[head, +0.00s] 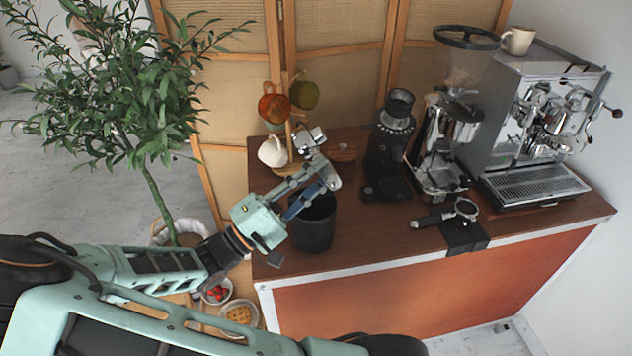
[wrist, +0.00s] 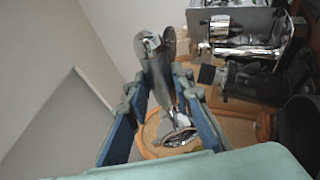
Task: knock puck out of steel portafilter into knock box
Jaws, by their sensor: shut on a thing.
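The black knock box (head: 313,228) stands near the front left of the wooden counter, its opening partly hidden by my gripper. My gripper (head: 318,170) is shut on the steel portafilter (head: 310,139) and holds it above the knock box's far rim. In the wrist view, my gripper's (wrist: 160,92) fingers are on both sides of the portafilter's shiny metal (wrist: 157,78). I cannot tell whether a puck is in the basket. A dark rounded shape at the right edge may be the knock box.
A mug tree with mugs (head: 273,151) stands just behind my gripper. A black grinder (head: 390,150), a second grinder (head: 445,140) and the espresso machine (head: 540,130) stand to the right. Another portafilter (head: 465,209) lies on a black mat (head: 466,238). The counter's front middle is clear.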

